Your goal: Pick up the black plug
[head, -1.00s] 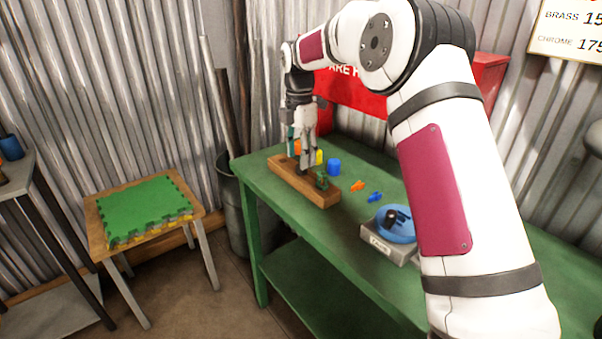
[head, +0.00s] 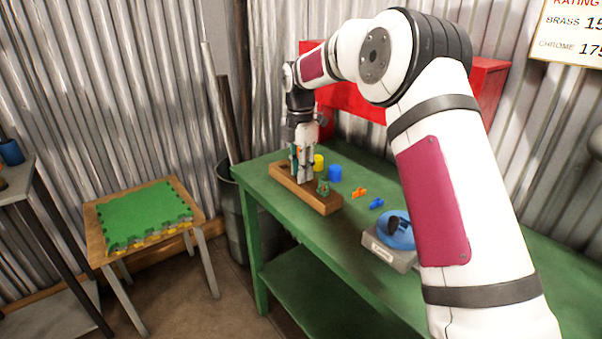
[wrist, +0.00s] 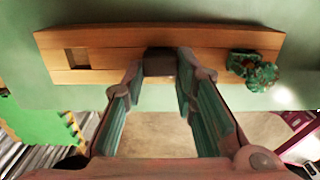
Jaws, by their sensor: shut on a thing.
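The black plug (wrist: 159,61) shows in the wrist view as a dark, squarish end at the middle of a long wooden block (wrist: 105,40). My gripper (wrist: 163,72) is shut on it, with one fingertip at each side. The plug is still at the block; how deep it sits I cannot tell. In the head view my gripper (head: 303,181) points straight down at the wooden block (head: 322,204), and its fingers hide the plug.
A green valve-like piece (head: 323,187) sits at the block's near end. Yellow (head: 319,162) and blue (head: 335,173) cylinders stand behind. Small orange (head: 359,193) and blue (head: 376,204) parts and a scale (head: 390,254) lie right on the green bench (head: 275,222).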

